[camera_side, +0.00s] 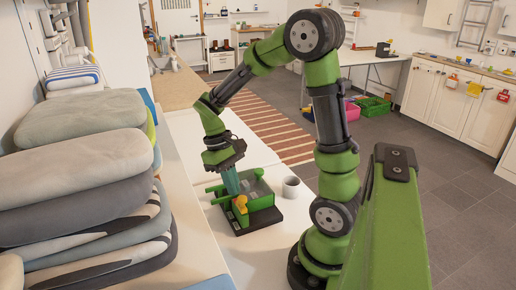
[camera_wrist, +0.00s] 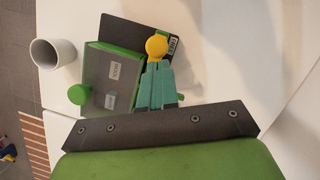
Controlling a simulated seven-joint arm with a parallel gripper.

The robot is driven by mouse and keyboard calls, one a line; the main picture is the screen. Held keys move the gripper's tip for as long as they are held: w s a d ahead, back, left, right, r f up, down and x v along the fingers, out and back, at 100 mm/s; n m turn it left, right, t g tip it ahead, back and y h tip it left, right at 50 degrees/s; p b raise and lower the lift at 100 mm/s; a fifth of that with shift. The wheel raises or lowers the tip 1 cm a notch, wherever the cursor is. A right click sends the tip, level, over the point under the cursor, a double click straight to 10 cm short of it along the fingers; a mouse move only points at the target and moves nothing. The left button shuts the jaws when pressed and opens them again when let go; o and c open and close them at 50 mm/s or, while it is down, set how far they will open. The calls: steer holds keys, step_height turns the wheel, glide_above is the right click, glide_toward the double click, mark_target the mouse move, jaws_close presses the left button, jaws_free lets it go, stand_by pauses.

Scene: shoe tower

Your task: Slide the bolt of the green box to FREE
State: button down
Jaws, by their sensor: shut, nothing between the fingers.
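The green box (camera_wrist: 113,78) has a grey top panel with small labels, too small to read surely, and a round green knob (camera_wrist: 80,94) at its left in the wrist view. It stands on a dark base plate (camera_wrist: 130,29); the box also shows in the side view (camera_side: 262,201). A yellow knob (camera_wrist: 156,46), likely the bolt's handle, sits beside the box and also shows in the side view (camera_side: 240,203). My gripper (camera_wrist: 156,66) is shut and empty, its teal fingertips right at the yellow knob; I cannot tell whether they touch. The bolt's bar is hidden.
A pale cup (camera_side: 291,187) stands close beside the box and also shows in the wrist view (camera_wrist: 52,53). A tall stack of cushion-like slabs (camera_side: 80,180) fills the left of the side view. The white table around the base plate is otherwise clear.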

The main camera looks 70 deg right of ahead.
steer(key=shift+s+a+f, duration=0.1)
steer(key=shift+s+a, duration=0.5)
steer(key=shift+s, duration=0.3)
steer(key=w+d+r, duration=0.2)
steer(key=w+r, duration=0.5)
steer(key=r, duration=0.3)
steer(key=s+a+f+n+h, duration=0.1)
steer(key=s+f, duration=0.4)
steer(key=f, duration=0.5)
steer(key=a+n, duration=0.1)
steer(key=n, duration=0.1)
steer(key=shift+n, duration=0.3)
steer(key=shift+s, duration=0.1)
steer(key=shift+s+a, duration=0.1)
